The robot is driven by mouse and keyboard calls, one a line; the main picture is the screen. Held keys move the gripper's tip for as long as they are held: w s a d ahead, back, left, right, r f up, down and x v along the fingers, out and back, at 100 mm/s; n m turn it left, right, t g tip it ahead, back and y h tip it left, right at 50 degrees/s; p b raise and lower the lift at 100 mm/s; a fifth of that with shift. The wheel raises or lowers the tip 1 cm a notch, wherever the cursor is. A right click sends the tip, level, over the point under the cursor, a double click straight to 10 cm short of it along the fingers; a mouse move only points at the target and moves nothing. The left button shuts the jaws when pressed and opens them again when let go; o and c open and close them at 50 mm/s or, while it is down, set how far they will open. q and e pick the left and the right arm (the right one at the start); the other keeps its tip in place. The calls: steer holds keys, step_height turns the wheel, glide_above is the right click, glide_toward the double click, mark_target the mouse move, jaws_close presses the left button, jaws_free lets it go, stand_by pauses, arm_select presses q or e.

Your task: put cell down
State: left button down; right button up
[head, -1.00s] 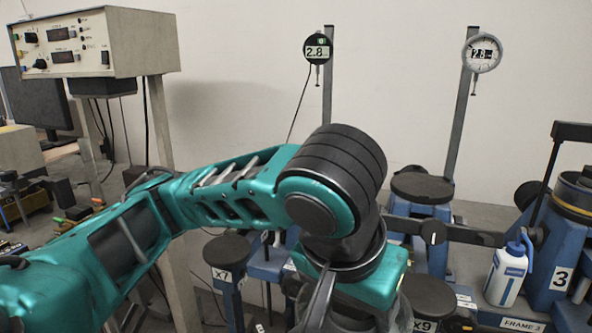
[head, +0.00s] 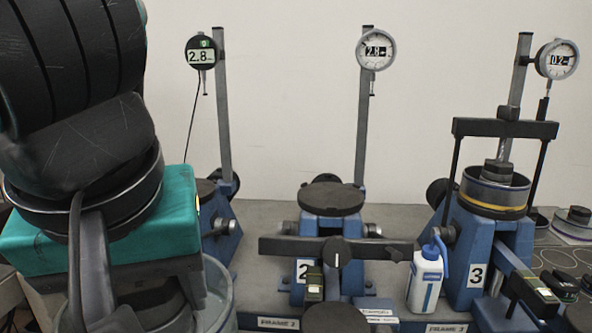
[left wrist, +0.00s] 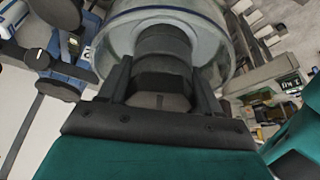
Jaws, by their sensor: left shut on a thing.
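My left gripper (left wrist: 163,80) is shut on the dark knob on top of a cell. The cell is a clear, wide cylinder (left wrist: 216,22) that fills the top of the left wrist view. In the head view my left gripper (head: 145,300) is at the lower left, and part of the clear cell wall (head: 219,292) shows beside it. The gripper's wrist hides most of the cell and what is under it. Frame 2 (head: 328,232) stands in the middle with a bare dark round plate (head: 331,196). My right gripper is not in view.
Frame 3 (head: 470,236) at right holds another cell (head: 495,190) under a crossbar (head: 505,128). A white bottle with a blue spout (head: 425,282) stands between frames 2 and 3. Dial gauges (head: 375,50) hang on upright posts. A black lever (head: 338,250) crosses before frame 2.

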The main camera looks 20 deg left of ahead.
arm_select(q)
steer(key=w+a+p, duration=0.3)
steer(key=shift+w+a+r, duration=0.3)
steer(key=shift+w, duration=0.1)
steer(key=w+a, duration=0.6)
steer(key=w, duration=0.2)
steer(key=w+a, duration=0.7)
steer(key=w, duration=0.1)
steer(key=w+a, duration=0.7)
steer(key=w, duration=0.1)
steer(key=shift+w+a+f, duration=0.25)
steer(key=shift+w+f, duration=0.05)
steer(key=shift+w, duration=0.1)
steer(key=w+a, duration=0.1)
steer(key=w+a+p, duration=0.2)
steer(key=shift+w+r, duration=0.25)
steer(key=shift+w, duration=0.1)
steer(key=shift+w+a+f+p, duration=0.1)
steer(key=shift+w+a+p, duration=0.2)
steer(key=shift+w+a, duration=0.1)
steer(key=shift+w+a+p, duration=0.25)
steer(key=shift+w+p, duration=0.05)
steer(key=shift+f, duration=1.8)
